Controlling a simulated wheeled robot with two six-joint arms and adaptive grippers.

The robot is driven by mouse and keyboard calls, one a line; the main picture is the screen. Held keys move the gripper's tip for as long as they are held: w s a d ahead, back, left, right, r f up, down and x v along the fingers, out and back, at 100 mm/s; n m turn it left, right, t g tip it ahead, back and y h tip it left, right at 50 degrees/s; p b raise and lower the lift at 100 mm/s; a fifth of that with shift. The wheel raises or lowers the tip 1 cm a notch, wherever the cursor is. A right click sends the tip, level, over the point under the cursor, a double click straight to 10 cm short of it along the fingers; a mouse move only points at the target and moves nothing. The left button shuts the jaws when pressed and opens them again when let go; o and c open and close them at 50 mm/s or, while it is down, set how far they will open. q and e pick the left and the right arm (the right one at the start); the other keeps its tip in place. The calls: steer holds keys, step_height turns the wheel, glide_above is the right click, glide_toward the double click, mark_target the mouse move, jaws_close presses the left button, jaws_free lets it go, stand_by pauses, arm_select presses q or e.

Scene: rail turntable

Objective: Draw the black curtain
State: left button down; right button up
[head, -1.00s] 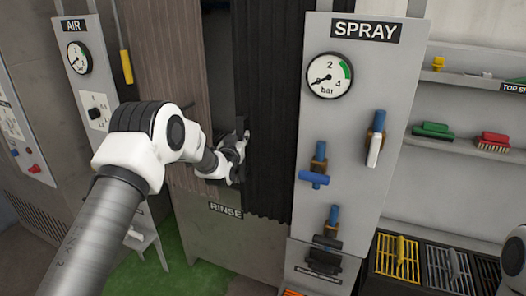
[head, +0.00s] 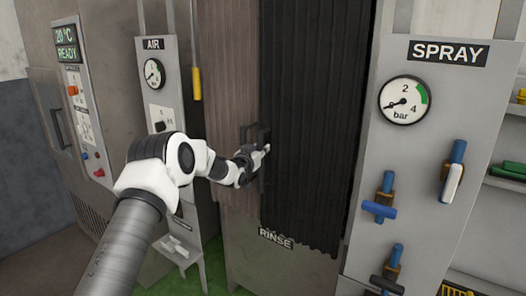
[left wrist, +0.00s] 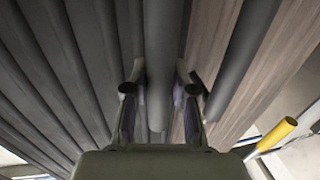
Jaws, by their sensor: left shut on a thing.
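The black curtain (head: 312,120) hangs in pleats over the right part of the rinse booth opening. It reaches left to the brown curtain (head: 228,90), and no open gap shows between them. My left gripper (head: 258,152) is at the black curtain's left edge, at about mid height. The brown curtain (left wrist: 245,75) is close by on the right there. My right gripper is not in view.
The AIR panel (head: 155,105) and a yellow-handled tool (head: 196,85) are on the left. A RINSE label (head: 275,238) marks the booth's lower front.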

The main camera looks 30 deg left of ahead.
arm_select(q)
steer(key=shift+a+r, duration=0.15)
steer(key=shift+r, duration=0.15)
steer(key=c, duration=1)
jaws_free()
steer(key=shift+o, duration=0.4)
steer(key=shift+a+f, duration=0.25)
steer(key=shift+d, duration=0.1)
steer(key=shift+s, duration=0.25)
steer(key=s+d, duration=0.1)
steer(key=s, duration=1)
steer(key=shift+d, duration=0.4)
steer(key=shift+s, duration=0.15)
